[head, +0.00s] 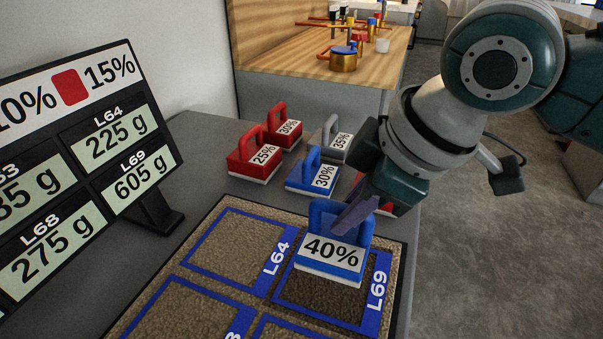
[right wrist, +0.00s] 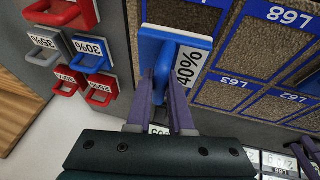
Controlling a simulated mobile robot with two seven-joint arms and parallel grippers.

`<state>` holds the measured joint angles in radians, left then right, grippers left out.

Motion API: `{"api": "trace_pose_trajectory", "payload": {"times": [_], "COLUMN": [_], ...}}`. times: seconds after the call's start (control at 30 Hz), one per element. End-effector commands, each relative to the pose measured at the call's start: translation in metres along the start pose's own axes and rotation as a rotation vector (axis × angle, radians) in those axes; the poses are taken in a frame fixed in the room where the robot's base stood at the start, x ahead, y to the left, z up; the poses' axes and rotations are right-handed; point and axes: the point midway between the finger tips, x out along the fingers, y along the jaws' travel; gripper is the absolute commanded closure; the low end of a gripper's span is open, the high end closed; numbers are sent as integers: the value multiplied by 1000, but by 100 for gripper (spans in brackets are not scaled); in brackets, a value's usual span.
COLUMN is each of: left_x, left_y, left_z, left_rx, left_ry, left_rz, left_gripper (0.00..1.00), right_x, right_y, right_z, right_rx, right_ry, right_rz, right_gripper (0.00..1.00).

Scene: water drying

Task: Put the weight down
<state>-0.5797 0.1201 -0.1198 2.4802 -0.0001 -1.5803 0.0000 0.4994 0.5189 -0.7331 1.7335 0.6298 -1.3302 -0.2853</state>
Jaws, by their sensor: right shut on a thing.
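My right gripper (head: 352,214) is shut on the handle of a blue weight (head: 330,254) marked 40%. The weight is roughly level over the blue-framed soil square L69 (head: 377,290); I cannot tell whether its base touches the soil. In the right wrist view the two purple fingers (right wrist: 164,88) are on the handle of the same blue weight (right wrist: 150,46). The display board (head: 88,160) at the left reads 605 g for L69 and 225 g for L64.
Another red weight is partly hidden by my right gripper. Square L64 (head: 235,250) is empty.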

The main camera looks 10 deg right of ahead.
Motion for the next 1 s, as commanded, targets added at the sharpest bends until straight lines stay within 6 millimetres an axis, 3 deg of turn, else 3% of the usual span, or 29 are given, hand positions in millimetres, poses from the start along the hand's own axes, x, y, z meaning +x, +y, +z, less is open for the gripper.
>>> {"api": "trace_pose_trajectory", "payload": {"times": [0.43, 0.87, 0.9, 1.0], "left_x": [18, 18, 18, 18], "left_y": [0, 1, 1, 2], "left_z": [6, 6, 6, 6], "left_rx": [4, 0, -1, -4], "left_ry": [-1, -1, -1, 0], "left_rz": [-3, 0, 1, 3], "left_gripper": [50, 50, 50, 50], "right_x": [52, 58, 57, 57], "right_y": [-12, -12, -13, -13], "right_z": [22, 24, 24, 24], "right_rx": [0, 0, -1, -1], "right_ry": [0, 1, -1, 0], "right_rz": [-1, 0, 0, 0], "right_gripper": [100, 100, 76, 65]}}
